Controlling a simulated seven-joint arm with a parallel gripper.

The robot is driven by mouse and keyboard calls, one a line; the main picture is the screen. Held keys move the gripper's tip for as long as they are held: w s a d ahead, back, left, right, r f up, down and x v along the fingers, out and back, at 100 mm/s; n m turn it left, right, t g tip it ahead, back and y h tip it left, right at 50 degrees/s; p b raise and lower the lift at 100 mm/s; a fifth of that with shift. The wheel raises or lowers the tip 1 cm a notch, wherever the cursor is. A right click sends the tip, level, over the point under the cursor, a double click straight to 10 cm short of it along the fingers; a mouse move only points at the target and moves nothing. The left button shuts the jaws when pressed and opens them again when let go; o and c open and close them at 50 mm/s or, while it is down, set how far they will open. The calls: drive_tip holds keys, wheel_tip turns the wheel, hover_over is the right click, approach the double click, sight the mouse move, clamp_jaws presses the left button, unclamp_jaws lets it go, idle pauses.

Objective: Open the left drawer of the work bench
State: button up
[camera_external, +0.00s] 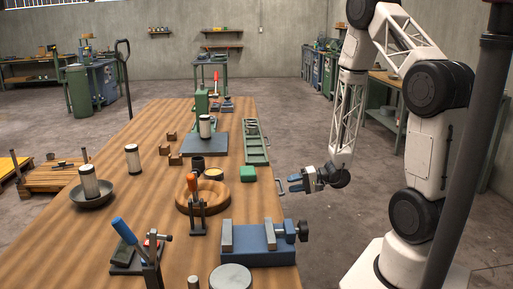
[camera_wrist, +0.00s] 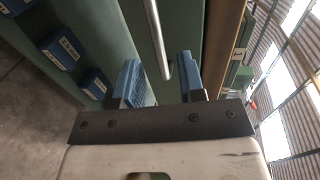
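The wooden-topped work bench (camera_external: 130,150) fills the left half of the external view. A metal drawer handle (camera_external: 281,186) shows at its right edge. In the wrist view the handle (camera_wrist: 156,35) is a thin silver bar in front of a green drawer front (camera_wrist: 180,20). My gripper (camera_external: 291,184) is beside the bench edge, with its fingers pointing at the handle. In the wrist view my gripper (camera_wrist: 158,62) is open, with its blue fingers apart on either side of the bar's near end. I see no finger touching the bar. The drawer's other edges are hidden.
Blue labelled boxes (camera_wrist: 60,52) show left in the wrist view. The floor (camera_external: 300,115) right of the bench is clear.

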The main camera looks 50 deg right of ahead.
sight(282, 186)
drive_tip(key=shift+x, duration=2.4)
clamp_jaws()
